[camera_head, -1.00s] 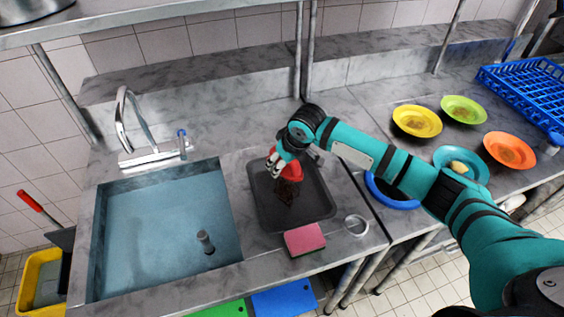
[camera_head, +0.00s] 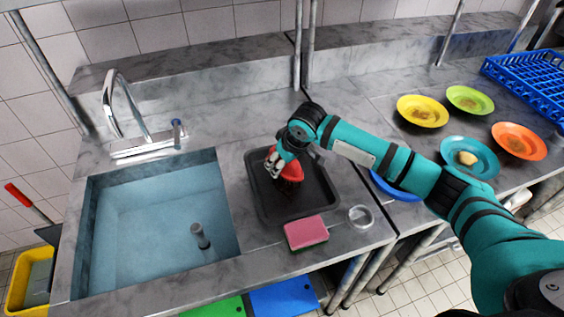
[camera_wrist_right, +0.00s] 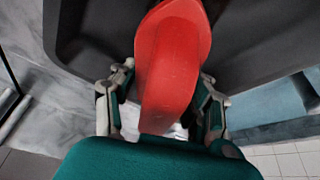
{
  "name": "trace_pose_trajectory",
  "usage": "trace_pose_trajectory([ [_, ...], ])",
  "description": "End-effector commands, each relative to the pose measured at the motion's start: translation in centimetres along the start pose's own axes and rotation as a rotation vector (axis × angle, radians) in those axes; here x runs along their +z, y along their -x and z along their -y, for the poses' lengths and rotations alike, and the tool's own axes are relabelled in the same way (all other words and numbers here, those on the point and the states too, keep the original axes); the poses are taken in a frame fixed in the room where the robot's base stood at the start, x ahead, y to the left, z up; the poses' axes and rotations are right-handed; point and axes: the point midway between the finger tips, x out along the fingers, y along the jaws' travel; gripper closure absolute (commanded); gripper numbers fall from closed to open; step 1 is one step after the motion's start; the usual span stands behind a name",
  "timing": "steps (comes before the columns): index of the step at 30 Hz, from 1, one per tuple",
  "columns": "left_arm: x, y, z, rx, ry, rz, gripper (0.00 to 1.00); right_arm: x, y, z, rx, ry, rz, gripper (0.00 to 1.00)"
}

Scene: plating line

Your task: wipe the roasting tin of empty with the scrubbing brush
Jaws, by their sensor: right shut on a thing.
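The roasting tin (camera_head: 314,206) is a dark, shallow rectangular pan on the steel counter, right of the sink. My right gripper (camera_head: 279,163) is over the tin and shut on the red scrubbing brush (camera_head: 291,173). The brush also fills the middle of the right wrist view (camera_wrist_right: 172,70), its handle between the fingers of the gripper (camera_wrist_right: 160,112). Under the brush a dark brown patch shows in the tin; I cannot tell bristles from residue there. The wrist view shows the grey tin (camera_wrist_right: 95,35) behind the brush. My left gripper is not in view.
A pink sponge (camera_head: 306,233) and a clear round dish (camera_head: 360,217) lie at the tin's front. The water-filled sink (camera_head: 150,225) is left. Several coloured plates, including a yellow one (camera_head: 422,111), and a blue rack (camera_head: 530,85) are right.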

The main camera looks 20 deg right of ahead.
Motion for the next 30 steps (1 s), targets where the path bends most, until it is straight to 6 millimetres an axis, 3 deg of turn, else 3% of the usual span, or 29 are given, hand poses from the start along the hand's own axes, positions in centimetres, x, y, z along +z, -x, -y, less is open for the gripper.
trace_pose_trajectory([
  [30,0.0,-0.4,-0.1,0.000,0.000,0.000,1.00,0.6,-1.5,0.0,0.000,0.000,0.000,0.78],
])
